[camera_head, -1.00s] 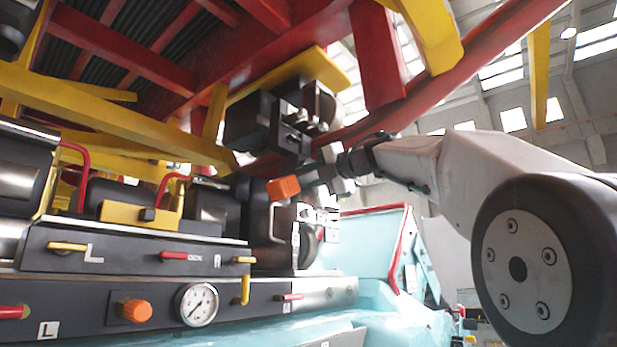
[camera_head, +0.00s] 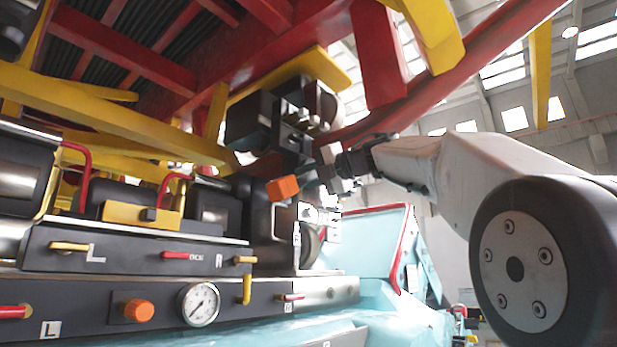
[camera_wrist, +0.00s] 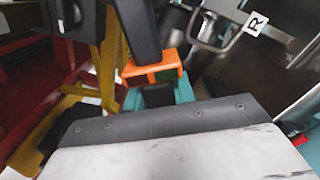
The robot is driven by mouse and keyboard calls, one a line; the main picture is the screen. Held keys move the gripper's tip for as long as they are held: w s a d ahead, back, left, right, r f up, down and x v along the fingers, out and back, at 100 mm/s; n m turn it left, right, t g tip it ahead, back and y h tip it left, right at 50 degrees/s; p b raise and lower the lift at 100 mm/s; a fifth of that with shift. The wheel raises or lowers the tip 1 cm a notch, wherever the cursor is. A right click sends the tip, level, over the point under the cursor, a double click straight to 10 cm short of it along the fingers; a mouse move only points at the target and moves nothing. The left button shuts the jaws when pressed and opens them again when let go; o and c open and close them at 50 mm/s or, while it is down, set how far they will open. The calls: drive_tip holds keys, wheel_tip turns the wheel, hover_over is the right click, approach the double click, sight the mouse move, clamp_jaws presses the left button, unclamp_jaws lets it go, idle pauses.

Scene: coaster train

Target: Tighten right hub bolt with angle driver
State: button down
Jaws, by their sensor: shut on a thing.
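The angle driver has an orange block-shaped head (camera_head: 283,188) and a dark teal body. My gripper (camera_head: 318,177) is shut on its body, and the head points left. In the wrist view the orange head (camera_wrist: 152,68) lies ahead of my gripper, with teal parts below it. A dark hub assembly (camera_head: 290,112) hangs above the driver under the red and yellow train frame. Small light bolt-like ends show on it, but I cannot tell which is the right hub bolt. The driver's head appears below this assembly; I see no clear contact.
A dark console with a gauge (camera_head: 198,303), an orange knob (camera_head: 138,311) and coloured levers stands at the lower left. A black block with a metal handle (camera_head: 283,222) is close below the driver. A red-edged teal panel (camera_head: 375,235) stands to the right.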

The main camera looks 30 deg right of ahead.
drive_tip(key=shift+w+a+r, duration=0.1)
drive_tip(key=shift+w+a, duration=0.1)
drive_tip(key=shift+w, duration=0.25)
idle(1.7)
